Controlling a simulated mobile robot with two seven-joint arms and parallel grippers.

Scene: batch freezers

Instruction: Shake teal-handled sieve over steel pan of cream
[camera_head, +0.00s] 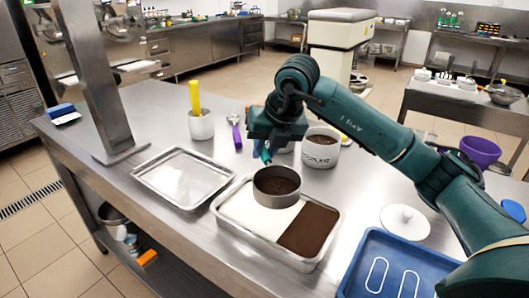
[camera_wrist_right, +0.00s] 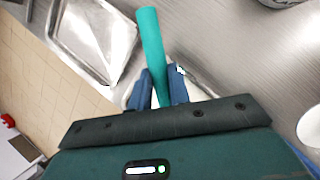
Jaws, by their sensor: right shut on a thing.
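My right gripper (camera_head: 262,147) is shut on the teal handle of the sieve (camera_head: 277,194), which also shows in the wrist view (camera_wrist_right: 151,42). The round sieve holds dark brown powder and hangs over the steel pan (camera_head: 228,224), near its far edge. The pan's left part shows white cream (camera_head: 248,212). Its right part is covered with brown powder (camera_head: 307,229). In the wrist view my gripper (camera_wrist_right: 159,88) has its two blue fingers on either side of the handle; the sieve's bowl is hidden there. My left gripper is not in view.
An empty steel tray (camera_head: 184,178) lies left of the pan. A white tub of brown powder (camera_head: 321,150) and a white pot with a yellow-handled tool (camera_head: 201,126) stand behind. A blue tray (camera_head: 372,246) and white lid (camera_head: 405,221) lie to the right.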

